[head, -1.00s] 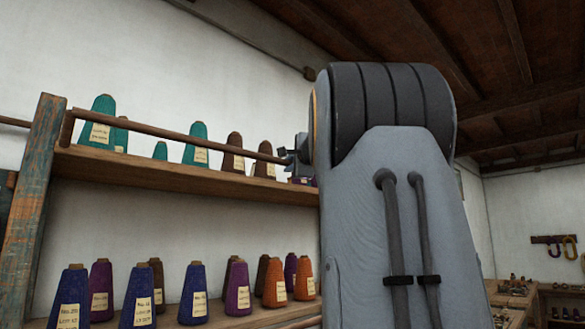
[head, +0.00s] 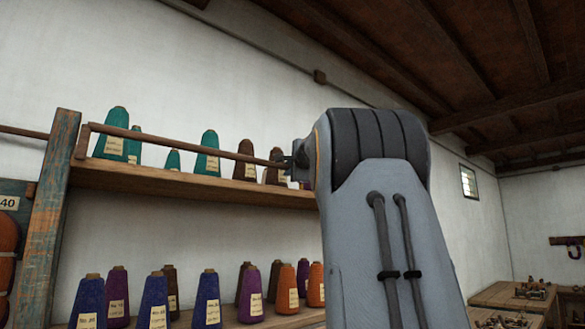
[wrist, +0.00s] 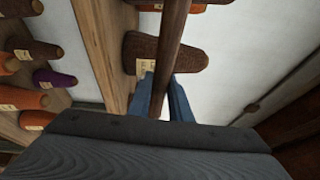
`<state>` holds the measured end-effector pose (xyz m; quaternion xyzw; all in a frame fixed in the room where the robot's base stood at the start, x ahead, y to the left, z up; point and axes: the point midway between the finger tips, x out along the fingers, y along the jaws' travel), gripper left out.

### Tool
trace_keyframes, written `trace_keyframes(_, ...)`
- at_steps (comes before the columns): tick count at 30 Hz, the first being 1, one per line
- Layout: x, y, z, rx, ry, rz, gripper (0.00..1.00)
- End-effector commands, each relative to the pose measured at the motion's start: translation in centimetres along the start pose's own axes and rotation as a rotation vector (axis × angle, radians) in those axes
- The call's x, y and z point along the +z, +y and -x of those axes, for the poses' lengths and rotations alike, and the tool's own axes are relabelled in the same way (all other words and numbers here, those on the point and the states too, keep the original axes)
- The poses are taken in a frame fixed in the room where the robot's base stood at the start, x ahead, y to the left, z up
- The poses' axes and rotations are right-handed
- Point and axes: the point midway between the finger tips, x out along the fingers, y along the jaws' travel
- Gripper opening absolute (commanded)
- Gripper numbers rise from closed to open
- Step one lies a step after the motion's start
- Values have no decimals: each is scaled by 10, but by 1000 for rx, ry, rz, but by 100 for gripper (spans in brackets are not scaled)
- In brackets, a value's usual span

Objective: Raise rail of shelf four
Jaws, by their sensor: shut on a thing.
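The rail (head: 165,141) is a thin brown wooden rod along the front of the upper shelf (head: 190,186), passing before the cones at about mid height. Its left end meets a short brown arm by the blue-worn post (head: 45,215). My gripper (head: 288,163) is at the rail's right end in the head view, partly hidden by my arm. In the wrist view the rail (wrist: 172,45) runs between the two blue fingers of my gripper (wrist: 163,95), which are shut on it. Which shelf is number four cannot be read.
Teal cones (head: 208,150) and brown cones (head: 245,158) stand on the upper shelf close behind the rail. Blue, purple and orange cones (head: 287,290) stand on the shelf below. Open wall shows above the rail. Benches (head: 520,297) stand at the far right.

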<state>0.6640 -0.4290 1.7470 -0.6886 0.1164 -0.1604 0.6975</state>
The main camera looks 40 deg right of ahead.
Motion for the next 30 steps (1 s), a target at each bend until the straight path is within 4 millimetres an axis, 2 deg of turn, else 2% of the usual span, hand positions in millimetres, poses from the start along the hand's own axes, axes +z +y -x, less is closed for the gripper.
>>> trace_keyframes(1, 2, -5, 0, -8, 0, -1, 0)
trace_keyframes(22, 4, -6, -4, -12, 1, -1, 0)
trace_keyframes(23, 4, -6, -4, -12, 1, -1, 21)
trace_keyframes(25, 4, -6, -5, -11, 1, -1, 33)
trace_keyframes(26, 4, -5, -5, -10, 1, -1, 36)
trace_keyframes(30, 3, -3, -5, -6, 1, -1, 36)
